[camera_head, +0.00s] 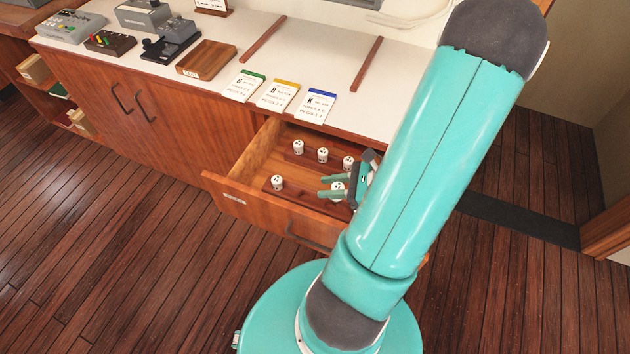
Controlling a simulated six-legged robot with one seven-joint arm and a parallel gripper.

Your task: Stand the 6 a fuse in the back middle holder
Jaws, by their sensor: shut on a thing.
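An open wooden drawer (250,163) holds several small white cylindrical pieces with dark marks on top. A back row has a left piece (298,146), a middle piece (322,155) and a right piece (347,163). Another white piece (277,182) stands at the front left. My gripper (326,187) is low over the drawer's right part, its teal fingers pointing left. It is shut on a white piece (338,186), taken as the fuse, partly hidden by the fingers. Ratings are too small to read, and I cannot tell fuses from holders.
The white counter (318,50) above carries green, yellow and blue-topped cards (279,95), a wooden tray (206,58) and grey devices (143,14). My arm hides the drawer's right end. The drawer's front panel (270,215) stands close below my gripper.

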